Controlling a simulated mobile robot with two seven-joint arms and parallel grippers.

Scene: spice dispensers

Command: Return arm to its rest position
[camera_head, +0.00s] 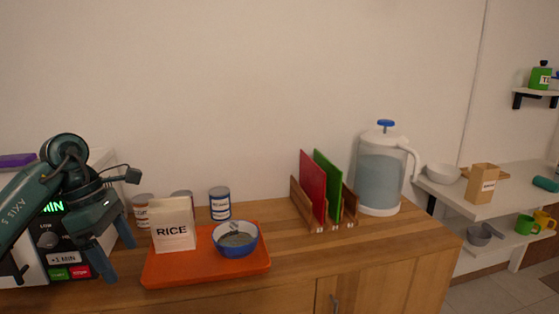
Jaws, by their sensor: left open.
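My left arm comes in from the left edge. My left gripper (112,256) points down, its two blue fingers apart with nothing between them. It is in front of the microwave's control panel (62,250) and to the left of the orange tray (205,276). My right arm is not in view. A rice bag (173,232) stands upright on the tray. A blue bowl (235,243) with grey contents sits beside it on the tray.
Several cans (220,204) stand behind the tray. A wooden rack (337,222) holds a red board (313,185) and a green board (328,185). A water jug (383,175) stands at the right. White shelves (497,204) hold more items. The counter (320,258) right of the tray is clear.

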